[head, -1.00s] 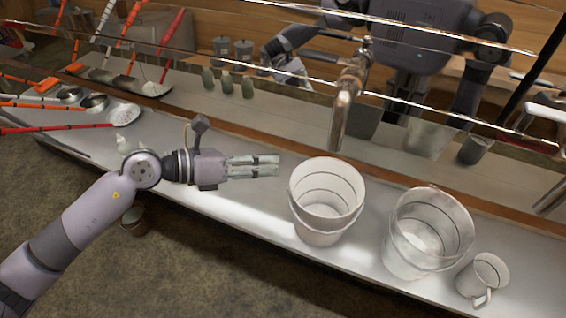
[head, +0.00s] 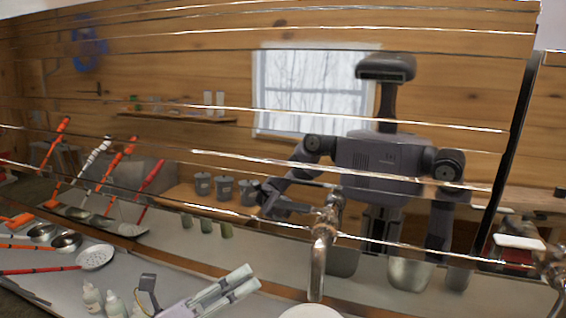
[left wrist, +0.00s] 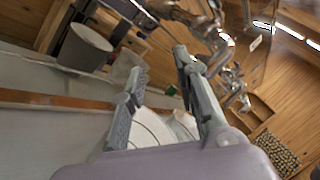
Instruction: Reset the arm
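My left gripper (head: 250,278) is at the bottom of the head view, just over the steel counter and left of a white bucket rim (head: 312,312). Its two fingers point to the right, parallel with a gap between them. In the left wrist view the fingers (left wrist: 160,65) stand apart with nothing held between them. A white bucket (left wrist: 152,132) shows beyond and below them there. Most of my left arm is below the head view. My right gripper is not directly seen; a reflection of my body shows in the shiny evaporator wall.
A metal tap (head: 322,250) stands right of my left gripper. The polished wall (head: 440,120) behind mirrors the room, a window and red-handled tools.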

